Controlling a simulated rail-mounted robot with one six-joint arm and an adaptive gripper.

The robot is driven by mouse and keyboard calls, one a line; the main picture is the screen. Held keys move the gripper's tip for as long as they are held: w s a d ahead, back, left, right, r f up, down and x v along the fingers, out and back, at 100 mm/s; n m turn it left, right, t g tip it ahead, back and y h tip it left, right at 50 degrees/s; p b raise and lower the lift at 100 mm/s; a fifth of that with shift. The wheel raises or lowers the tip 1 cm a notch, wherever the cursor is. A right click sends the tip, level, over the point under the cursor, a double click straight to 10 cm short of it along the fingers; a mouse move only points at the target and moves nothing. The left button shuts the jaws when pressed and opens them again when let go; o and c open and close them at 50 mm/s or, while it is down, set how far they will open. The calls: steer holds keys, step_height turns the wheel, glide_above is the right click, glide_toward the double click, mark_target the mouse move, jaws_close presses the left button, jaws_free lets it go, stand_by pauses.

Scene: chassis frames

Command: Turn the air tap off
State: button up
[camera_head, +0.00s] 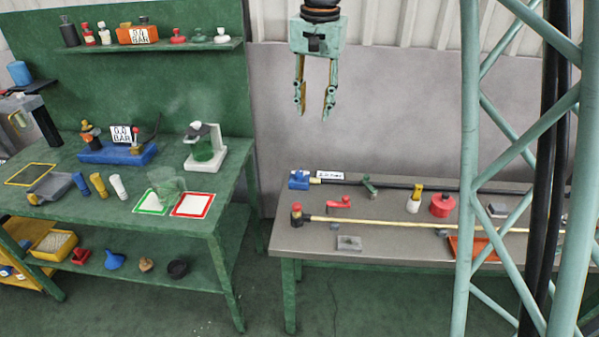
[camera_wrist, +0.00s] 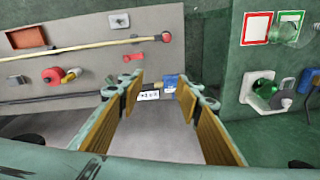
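No part is clearly marked as the air tap. On the grey bench, a black pipe with a blue end fitting (camera_head: 299,180) carries a green lever (camera_head: 369,187). A white label (camera_head: 330,175) stands by the fitting, its text too small to read. A red handle (camera_head: 340,203) sits near a yellowish hose (camera_head: 400,223), which ends in a red-topped fitting (camera_head: 296,214). In the wrist view the blue fitting (camera_wrist: 171,83) and label (camera_wrist: 148,95) lie beyond my parted fingers (camera_wrist: 159,92).
A green lattice frame with black cables (camera_head: 552,150) crosses the right side. A green workbench (camera_head: 190,222) with tools and gauges is at left.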

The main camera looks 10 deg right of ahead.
steer(key=w+f+m, duration=0.2)
steer(key=w+f, duration=0.9)
steer(key=m+g, duration=0.1)
glide_above(299, 172)
step_height(299, 172, down, 12)
steer(key=shift+d+r, duration=0.1)
steer(key=shift+f+b, duration=0.75)
steer(key=shift+f, duration=6.15)
steer(key=shift+c, duration=0.5)
steer(key=c, duration=0.7)
